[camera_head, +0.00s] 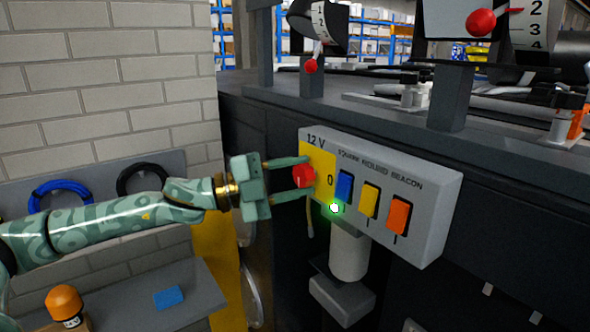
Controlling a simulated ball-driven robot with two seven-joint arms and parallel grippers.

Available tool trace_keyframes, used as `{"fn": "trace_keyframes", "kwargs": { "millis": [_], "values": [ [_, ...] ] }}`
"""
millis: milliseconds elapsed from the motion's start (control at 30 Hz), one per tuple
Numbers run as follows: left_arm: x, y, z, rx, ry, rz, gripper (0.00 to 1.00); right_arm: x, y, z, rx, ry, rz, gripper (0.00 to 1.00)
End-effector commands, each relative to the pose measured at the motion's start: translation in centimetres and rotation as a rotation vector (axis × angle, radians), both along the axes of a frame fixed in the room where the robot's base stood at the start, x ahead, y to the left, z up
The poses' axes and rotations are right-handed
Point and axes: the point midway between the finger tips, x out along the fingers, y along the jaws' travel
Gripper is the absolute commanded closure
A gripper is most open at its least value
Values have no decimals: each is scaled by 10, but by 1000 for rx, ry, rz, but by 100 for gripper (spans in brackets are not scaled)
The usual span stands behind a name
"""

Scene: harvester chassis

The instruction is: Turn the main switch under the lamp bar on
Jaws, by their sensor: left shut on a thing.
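The main switch (303,176) is a red knob on the yellow left part of a grey switch box (440,204) marked "12 V". A "0" is printed to the right of the knob. My left gripper (298,178) comes in from the left, with one finger above and one below the red knob, and is shut on it. A small green light (334,208) glows at the box's lower edge, right of the knob. The knob's exact angle is hard to tell. My right gripper is not in view.
Blue (345,186), yellow (369,201) and orange (399,214) rockers sit right of the knob. A grey cylinder (348,256) is under the box. Red-balled levers (311,66) stand above. A shelf with an orange beacon (65,302) and a blue block (168,297) is lower left.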

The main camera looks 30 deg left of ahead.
Motion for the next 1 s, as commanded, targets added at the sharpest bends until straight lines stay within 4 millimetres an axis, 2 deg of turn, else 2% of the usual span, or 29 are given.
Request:
{"fn": "trace_keyframes", "kwargs": {
  "millis": [200,700,733,800,1000],
  "values": [
    [0,0,0,51,-21,-1,82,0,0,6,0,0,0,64],
    [0,0,-1,66,-27,0,82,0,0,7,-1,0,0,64],
    [0,0,-1,66,-27,0,51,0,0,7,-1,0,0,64],
    [0,0,-1,66,-27,0,38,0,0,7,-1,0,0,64],
    [0,0,0,65,-27,0,38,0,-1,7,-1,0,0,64]
  ]
}}
